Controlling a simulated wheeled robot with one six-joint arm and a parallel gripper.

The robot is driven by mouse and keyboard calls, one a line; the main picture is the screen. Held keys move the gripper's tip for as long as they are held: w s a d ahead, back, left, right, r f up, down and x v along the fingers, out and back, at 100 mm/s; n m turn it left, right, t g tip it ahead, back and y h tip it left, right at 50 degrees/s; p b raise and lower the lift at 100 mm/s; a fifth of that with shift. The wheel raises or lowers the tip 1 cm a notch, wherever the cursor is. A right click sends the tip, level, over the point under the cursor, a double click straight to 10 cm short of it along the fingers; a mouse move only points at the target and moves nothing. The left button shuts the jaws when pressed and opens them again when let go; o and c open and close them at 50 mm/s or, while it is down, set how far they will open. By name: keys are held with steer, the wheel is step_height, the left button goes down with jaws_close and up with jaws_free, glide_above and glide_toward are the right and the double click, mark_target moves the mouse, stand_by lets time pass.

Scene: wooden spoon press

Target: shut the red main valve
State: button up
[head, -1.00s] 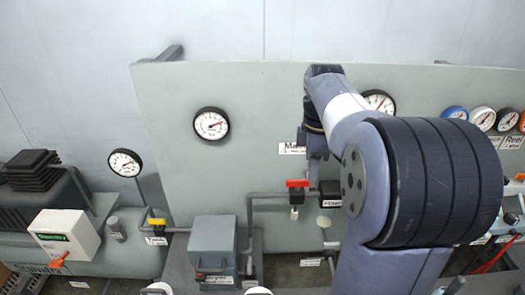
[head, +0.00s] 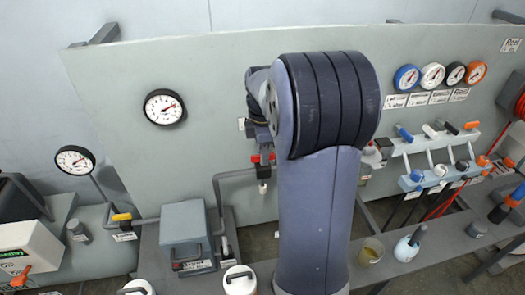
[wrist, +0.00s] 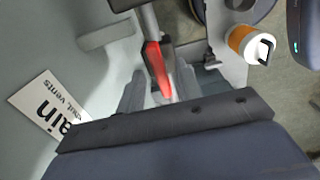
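The red lever of the main valve (head: 271,158) sits on the grey pipe in front of the upright panel. In the head view my arm and wrist cover much of it. In the wrist view the red lever (wrist: 158,68) shows clearly, and its end lies between the two grey fingers of my gripper (wrist: 160,88). The fingers stand apart, with a gap visible on either side of the lever. The white label reading "ain" (wrist: 45,105) is on the panel at the left. In the head view my gripper is mostly hidden behind my arm.
A yellow-handled valve (head: 121,217) and a grey box (head: 185,238) stand left of the lever. A row of coloured handles (head: 438,132) is on the right. A white canister with an orange band (wrist: 247,43) shows in the wrist view.

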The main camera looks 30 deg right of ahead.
steer(key=shift+f, duration=0.3)
jaws_close()
stand_by(0.5)
steer(key=m+p, duration=0.1)
steer(key=m, duration=0.3)
steer(key=shift+r, duration=0.1)
steer(key=shift+m, duration=2.4)
